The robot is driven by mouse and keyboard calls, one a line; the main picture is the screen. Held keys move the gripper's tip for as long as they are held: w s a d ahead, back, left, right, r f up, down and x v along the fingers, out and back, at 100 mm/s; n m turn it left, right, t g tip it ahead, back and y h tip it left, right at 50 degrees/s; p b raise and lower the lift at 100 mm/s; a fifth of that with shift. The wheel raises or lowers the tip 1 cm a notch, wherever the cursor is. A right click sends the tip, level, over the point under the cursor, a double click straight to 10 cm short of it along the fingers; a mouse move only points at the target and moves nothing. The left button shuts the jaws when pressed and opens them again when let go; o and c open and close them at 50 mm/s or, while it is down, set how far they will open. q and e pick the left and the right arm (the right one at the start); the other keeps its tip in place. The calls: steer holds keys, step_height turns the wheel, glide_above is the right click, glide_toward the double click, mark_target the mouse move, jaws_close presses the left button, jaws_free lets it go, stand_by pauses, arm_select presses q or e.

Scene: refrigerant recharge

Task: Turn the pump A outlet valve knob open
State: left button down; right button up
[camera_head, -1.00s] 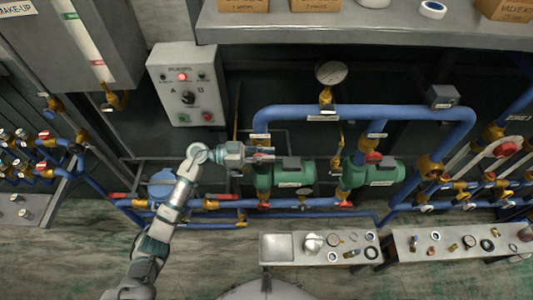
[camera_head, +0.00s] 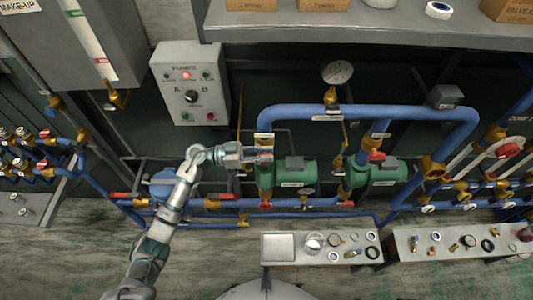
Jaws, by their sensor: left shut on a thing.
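My left gripper (camera_head: 258,156) reaches in from the left and is shut at the vertical pipe on the left side of the left green pump (camera_head: 296,173). A small red knob shows at its fingertips, so it appears closed on the pump A outlet valve knob (camera_head: 267,154). The fingers hide most of the knob, and its turn angle cannot be told. The matching red knob (camera_head: 376,156) on the right pump (camera_head: 378,172) is in plain view. My right gripper is not in view.
A control box (camera_head: 190,83) with a selector marked A and B hangs on the wall. A gauge (camera_head: 337,72) rises above the blue pipe (camera_head: 370,113). Low benches with small parts (camera_head: 280,247) stand in front. A grey shelf (camera_head: 370,27) overhangs the top.

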arm_select(q)
steer(key=h+b, duration=0.1)
steer(key=a+h+b, duration=0.1)
steer(key=h, duration=0.1)
steer(key=shift+w+f, duration=0.1)
steer(key=shift+f, duration=0.25)
steer(key=shift+a+f+h+b, duration=0.1)
steer(key=shift+h+b, duration=1)
steer(key=shift+a+h+b, duration=0.1)
steer(key=shift+h+b, duration=0.45)
steer(key=shift+h, duration=0.05)
